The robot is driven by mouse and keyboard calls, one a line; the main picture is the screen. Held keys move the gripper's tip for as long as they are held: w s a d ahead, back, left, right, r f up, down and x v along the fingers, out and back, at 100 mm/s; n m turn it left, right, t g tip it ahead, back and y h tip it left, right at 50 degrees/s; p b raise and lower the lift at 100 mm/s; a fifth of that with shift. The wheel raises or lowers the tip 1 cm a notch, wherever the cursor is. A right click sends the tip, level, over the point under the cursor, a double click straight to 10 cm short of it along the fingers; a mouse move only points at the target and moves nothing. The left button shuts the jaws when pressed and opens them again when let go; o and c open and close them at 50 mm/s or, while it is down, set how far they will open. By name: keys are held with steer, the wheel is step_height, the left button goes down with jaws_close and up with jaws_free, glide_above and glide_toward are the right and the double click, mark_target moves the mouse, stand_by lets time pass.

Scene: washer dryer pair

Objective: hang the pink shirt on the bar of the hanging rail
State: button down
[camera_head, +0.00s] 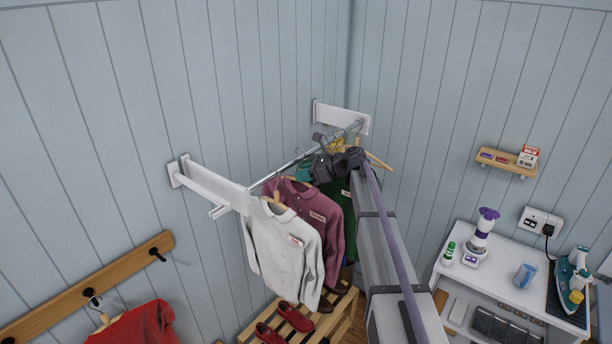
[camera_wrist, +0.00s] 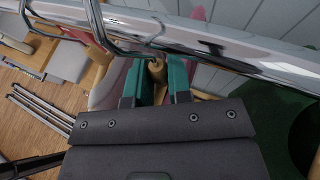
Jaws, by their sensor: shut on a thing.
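The pink shirt (camera_head: 315,217) hangs upright between the white shirt and the green shirt in the head view. My gripper (camera_head: 306,171) is at the bar, just above its collar. In the wrist view my gripper's teal fingers (camera_wrist: 162,78) are shut on the wooden neck of a hanger (camera_wrist: 156,68), with pale pink cloth (camera_wrist: 107,88) beside and below them. The bar (camera_wrist: 215,45) of the hanging rail runs just above the fingers. A thin hook stands at the bar; I cannot tell whether the bar carries it.
The white shirt (camera_head: 284,252) hangs close in front, and the green shirt (camera_head: 350,225) close behind. More hangers (camera_head: 378,160) crowd the bar's far end. A wooden rack with red shoes (camera_head: 296,317) stands below. A white counter (camera_head: 500,265) is at right.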

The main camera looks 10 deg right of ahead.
steer(key=shift+w+a+f+b, duration=0.15)
steer(key=shift+f+b, duration=0.55)
steer(key=shift+w+a+f+b, duration=0.1)
steer(key=shift+w+f+b, duration=0.05)
steer(key=shift+f+b, duration=0.5)
